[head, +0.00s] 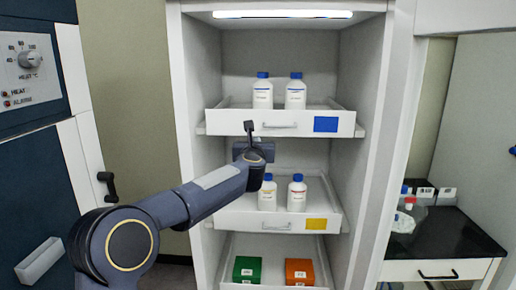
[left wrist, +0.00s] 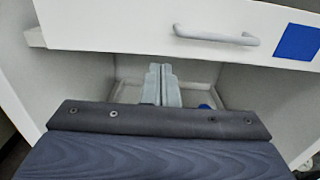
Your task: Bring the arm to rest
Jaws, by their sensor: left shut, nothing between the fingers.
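My left arm reaches in from the left in the head view, its left gripper (head: 250,128) in front of the white cabinet, near the upper drawer's front. In the left wrist view the left gripper (left wrist: 161,72) has its two fingers together with nothing between them, just below the upper drawer's handle (left wrist: 216,35). The upper drawer (head: 221,122) carries a blue label and two white bottles with blue caps. The lower drawer (head: 240,219) carries a yellow label and two more such bottles. My right gripper is not in view.
A green box (head: 247,270) and an orange box (head: 299,272) sit on the cabinet's bottom tray. A dark oven-like unit (head: 30,70) with a dial stands at left. A black counter (head: 440,236) with small items stands at right.

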